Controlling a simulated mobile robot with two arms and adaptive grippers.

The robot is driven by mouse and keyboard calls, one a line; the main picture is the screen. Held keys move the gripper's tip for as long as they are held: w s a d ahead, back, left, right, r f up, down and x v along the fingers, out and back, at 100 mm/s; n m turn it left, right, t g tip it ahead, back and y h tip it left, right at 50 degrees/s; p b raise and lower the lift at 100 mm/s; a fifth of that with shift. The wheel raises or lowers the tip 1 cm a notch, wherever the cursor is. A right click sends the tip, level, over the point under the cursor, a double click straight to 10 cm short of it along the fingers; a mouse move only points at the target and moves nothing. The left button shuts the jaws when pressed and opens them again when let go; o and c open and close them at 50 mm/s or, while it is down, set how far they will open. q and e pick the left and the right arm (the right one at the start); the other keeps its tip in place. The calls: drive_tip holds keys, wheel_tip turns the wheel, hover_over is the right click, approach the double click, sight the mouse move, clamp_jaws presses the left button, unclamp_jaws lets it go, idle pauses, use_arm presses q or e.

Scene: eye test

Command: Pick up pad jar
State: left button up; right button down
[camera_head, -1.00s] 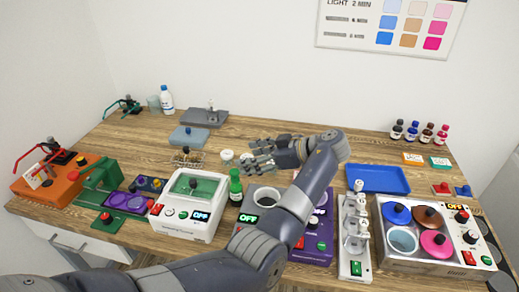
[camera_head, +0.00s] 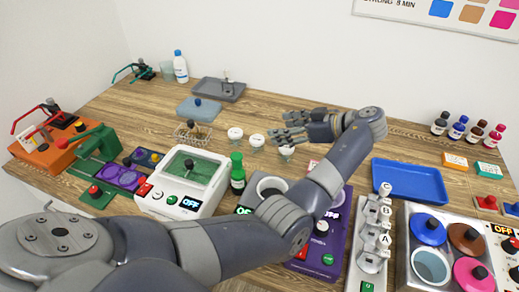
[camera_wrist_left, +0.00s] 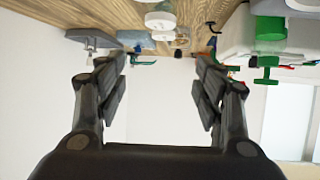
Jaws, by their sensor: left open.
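Small round jars with white lids stand in a row on the wooden table in the head view: a left jar (camera_head: 235,134), a middle jar (camera_head: 257,141) and a right jar (camera_head: 287,151). I cannot read which one is the pad jar. My left gripper (camera_head: 281,126) is open and empty, its fingers pointing left, just behind and above the middle and right jars. In the left wrist view the open fingers (camera_wrist_left: 155,72) have nothing between them; white-lidded jars (camera_wrist_left: 160,20) show upside down at the top. My right gripper is not in view.
A green bottle (camera_head: 238,170) and a white machine (camera_head: 183,182) stand in front of the jars. The table behind the jars is mostly clear.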

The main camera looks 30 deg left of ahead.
use_arm(q)
drive_tip(key=b, duration=0.3)
approach(259, 140)
drive_tip(key=shift+w+a, duration=0.25)
drive_tip(key=shift+w, duration=0.05)
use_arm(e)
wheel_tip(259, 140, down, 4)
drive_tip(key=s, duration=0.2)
use_arm(q)
drive_tip(key=shift+a+f, duration=0.1)
drive_tip(key=shift+a, duration=0.15)
drive_tip(key=p+x, duration=0.1)
drive_tip(key=x, duration=0.3)
drive_tip(key=shift+s+a+f+p, duration=0.1)
drive_tip(key=shift+a+p, duration=0.25)
drive_tip(key=shift+a+f+p, duration=0.25)
drive_tip(key=shift+a+p, duration=0.15)
drive_tip(key=shift+a, duration=0.1)
drive_tip(key=p+x, duration=0.1)
drive_tip(key=x, duration=0.2)
drive_tip(key=shift+s+a+f+p, duration=0.15)
drive_tip(key=shift+a+f+p, duration=0.05)
drive_tip(key=shift+f+p, duration=0.1)
drive_tip(key=shift+a+f, duration=0.3)
drive_tip(key=shift+d, duration=0.1)
drive_tip(key=shift+c, duration=0.6)
drive_tip(key=c, duration=1.1)
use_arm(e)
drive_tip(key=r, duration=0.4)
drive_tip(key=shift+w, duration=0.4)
